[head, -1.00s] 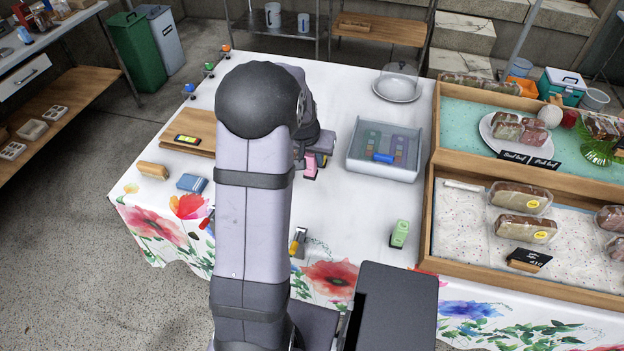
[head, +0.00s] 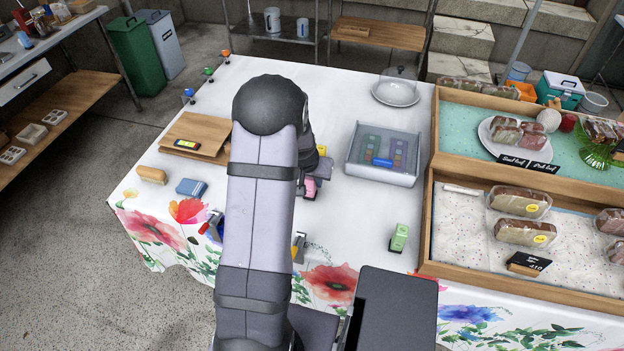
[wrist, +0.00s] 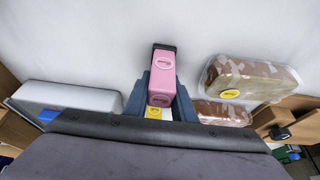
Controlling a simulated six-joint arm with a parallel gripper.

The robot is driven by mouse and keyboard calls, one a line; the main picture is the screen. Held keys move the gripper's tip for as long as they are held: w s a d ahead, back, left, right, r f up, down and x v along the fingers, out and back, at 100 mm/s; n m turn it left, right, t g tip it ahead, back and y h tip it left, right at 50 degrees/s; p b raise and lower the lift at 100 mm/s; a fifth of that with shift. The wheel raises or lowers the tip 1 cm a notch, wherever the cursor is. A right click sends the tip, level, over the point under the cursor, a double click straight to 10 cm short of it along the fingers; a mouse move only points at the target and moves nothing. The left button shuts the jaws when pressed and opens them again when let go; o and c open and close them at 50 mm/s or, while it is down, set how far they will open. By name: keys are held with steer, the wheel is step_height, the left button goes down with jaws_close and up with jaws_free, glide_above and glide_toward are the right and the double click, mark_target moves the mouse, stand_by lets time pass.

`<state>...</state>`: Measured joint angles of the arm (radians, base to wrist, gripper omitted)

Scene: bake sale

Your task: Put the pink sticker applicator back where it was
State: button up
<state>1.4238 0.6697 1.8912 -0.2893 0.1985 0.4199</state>
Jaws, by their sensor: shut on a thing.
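The pink sticker applicator (head: 309,187) is between the fingers of my gripper (head: 313,178), over the white tablecloth, left of the clear-lidded grey box. In the wrist view the applicator (wrist: 162,80) stands out beyond the blue-grey fingers of my gripper (wrist: 162,92), which are shut on it. It has a dark end. Whether it touches the cloth cannot be told. My arm hides part of the table to the left.
The grey box (head: 350,169) is to the right. A green applicator (head: 399,237) stands nearer the front. A yellow item (head: 322,150) lies just behind my gripper. Wooden boards (head: 190,150), a blue item (head: 191,187) and a wooden brush (head: 152,174) are left. Wooden crates (head: 428,218) hold loaves at right.

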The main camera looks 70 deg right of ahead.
steer(key=shift+f, duration=0.2)
steer(key=o, duration=1)
steer(key=shift+r, duration=0.1)
steer(key=shift+r, duration=0.1)
steer(key=shift+a+r, duration=0.1)
steer(key=shift+r, duration=0.4)
steer(key=v, duration=1.1)
steer(key=shift+a, duration=0.15)
